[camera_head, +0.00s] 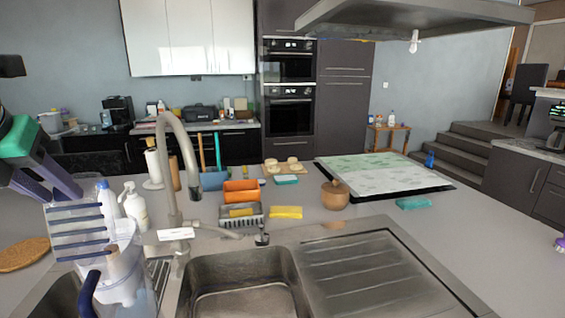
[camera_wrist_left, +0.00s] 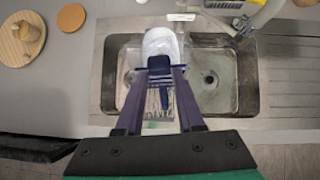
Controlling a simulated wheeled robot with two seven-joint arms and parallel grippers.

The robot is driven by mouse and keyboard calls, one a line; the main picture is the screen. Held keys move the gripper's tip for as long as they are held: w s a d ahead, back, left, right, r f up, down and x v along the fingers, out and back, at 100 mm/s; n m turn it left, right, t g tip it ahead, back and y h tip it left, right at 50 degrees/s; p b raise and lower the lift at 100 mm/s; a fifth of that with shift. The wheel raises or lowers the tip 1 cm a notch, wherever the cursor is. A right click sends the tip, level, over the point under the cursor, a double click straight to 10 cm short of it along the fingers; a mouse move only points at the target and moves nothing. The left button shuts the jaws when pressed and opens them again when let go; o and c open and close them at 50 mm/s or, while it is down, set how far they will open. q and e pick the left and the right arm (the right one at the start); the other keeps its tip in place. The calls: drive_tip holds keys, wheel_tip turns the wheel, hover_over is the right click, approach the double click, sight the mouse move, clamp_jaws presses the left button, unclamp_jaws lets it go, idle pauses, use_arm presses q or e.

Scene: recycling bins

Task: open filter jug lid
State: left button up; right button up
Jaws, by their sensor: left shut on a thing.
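The filter jug (camera_head: 122,268) stands at the left sink bowl, with a pale body and a dark blue handle (camera_head: 88,292). My left gripper (camera_head: 72,192) reaches in from the left, just above this panel. In the left wrist view, the jug's white end (camera_wrist_left: 160,42) lies just past my purple fingers (camera_wrist_left: 163,72). They are closed around a narrow dark part at the lid; the exact contact is unclear. My right gripper is out of view.
The tap (camera_head: 172,150) rises right of the jug, and soap bottles (camera_head: 135,207) stand behind it. The sink bowl (camera_head: 245,280) looks empty and the drainboard (camera_head: 375,270) is clear. Sponges (camera_head: 286,212) and a wooden pot (camera_head: 335,196) stand behind the sink.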

use_arm(q)
drive_tip(key=shift+s+d+f, duration=0.1)
drive_tip(key=shift+s+f, duration=0.1)
drive_tip(key=shift+r, duration=0.2)
drive_tip(key=shift+f, duration=0.15)
drive_tip(key=s+t+b, duration=0.1)
drive_tip(key=b, duration=0.2)
drive_tip(key=s+d+f+t+y+b, duration=0.1)
drive_tip(key=b, duration=0.3)
drive_tip(key=shift+s+f, duration=0.1)
drive_tip(key=shift+s, duration=0.25)
drive_tip(key=shift+s+d+t+b, duration=0.2)
drive_tip(key=shift+s+t+b, duration=0.15)
drive_tip(key=shift+b, duration=0.3)
drive_tip(key=shift+r, duration=0.25)
drive_tip(key=o, duration=0.8)
drive_tip(key=shift+w, duration=0.1)
drive_tip(key=shift+c, duration=1.2)
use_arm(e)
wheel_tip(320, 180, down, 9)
